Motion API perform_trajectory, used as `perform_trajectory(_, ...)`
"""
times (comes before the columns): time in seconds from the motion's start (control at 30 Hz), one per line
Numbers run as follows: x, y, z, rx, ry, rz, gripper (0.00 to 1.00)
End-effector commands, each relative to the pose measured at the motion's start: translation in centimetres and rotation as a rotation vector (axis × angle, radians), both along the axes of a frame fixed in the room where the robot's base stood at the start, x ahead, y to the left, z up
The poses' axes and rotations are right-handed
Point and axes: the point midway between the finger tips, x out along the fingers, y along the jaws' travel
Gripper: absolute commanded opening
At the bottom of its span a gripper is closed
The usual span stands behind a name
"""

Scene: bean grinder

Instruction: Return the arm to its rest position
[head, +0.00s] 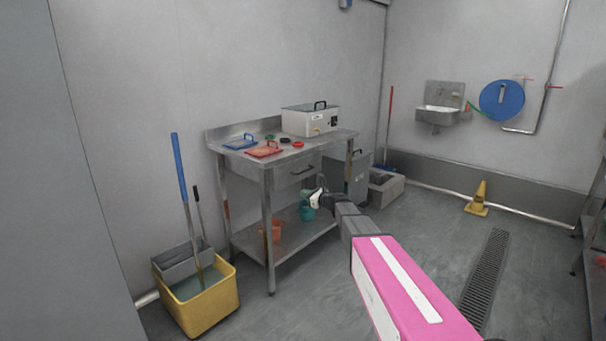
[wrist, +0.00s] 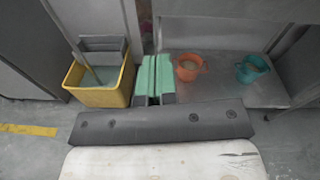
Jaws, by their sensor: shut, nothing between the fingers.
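My arm reaches from the lower right of the head view, its pink and white link leading to a grey wrist. My gripper (head: 313,197) is at the far end, in front of the steel table (head: 268,176) and below its top. In the wrist view my gripper (wrist: 156,76) shows two green fingers side by side, closed together with nothing between them. Beyond the fingers are the lower shelf and the yellow mop bucket (wrist: 100,94). The fingertips look small and partly unclear in the head view.
The table bears a white box-like machine (head: 310,121), a blue board (head: 240,142) and a red board (head: 264,150). An orange jug (wrist: 187,67) and a teal jug (wrist: 251,69) stand on the lower shelf. A yellow cone (head: 478,200) stands at right. Floor around the drain is clear.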

Motion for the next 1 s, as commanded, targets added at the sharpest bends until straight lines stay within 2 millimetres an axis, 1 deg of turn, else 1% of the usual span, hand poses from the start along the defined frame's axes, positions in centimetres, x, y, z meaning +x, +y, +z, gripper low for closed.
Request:
perform_trajectory(0.03,-2.1,-0.2,-0.7,-0.08,-0.031,0.029,0.0)
perform_trajectory(0.17,-6.9,-0.7,-3.5,-0.346,-0.14,0.144,0.0)
perform_trajectory(0.2,-8.5,-1.0,-4.5,-0.431,-0.175,0.186,0.0)
perform_trajectory(0.27,-11.0,-1.6,-6.0,-0.562,-0.227,0.261,0.0)
perform_trajectory(0.3,-12.8,-2.0,-6.9,-0.648,-0.261,0.315,0.0)
perform_trajectory(0.37,-15.4,-2.9,-8.3,-0.776,-0.312,0.402,0.0)
perform_trajectory(0.4,-17.1,-3.6,-9.2,-0.859,-0.344,0.464,0.0)
perform_trajectory(0.47,-19.7,-4.8,-10.6,-0.977,-0.39,0.564,0.0)
perform_trajectory(0.5,-21.5,-5.6,-11.4,-1.052,-0.418,0.635,0.0)
perform_trajectory(0.57,-24.1,-7.0,-12.5,-1.161,-0.46,0.747,0.0)
perform_trajectory(0.6,-25.8,-8.0,-13.2,-1.227,-0.484,0.826,0.0)
perform_trajectory(0.67,-28.4,-9.5,-14.0,-1.322,-0.519,0.95,0.0)
perform_trajectory(0.7,-30.1,-10.7,-14.5,-1.379,-0.54,1.035,0.0)
perform_trajectory(0.8,-33.8,-13.3,-15.3,-1.493,-0.578,1.243,0.0)
perform_trajectory(0.9,-36.6,-15.6,-15.6,-1.567,-0.601,1.42,0.0)
perform_trajectory(1.0,-38.3,-17.2,-15.7,-1.608,-0.612,1.547,0.0)
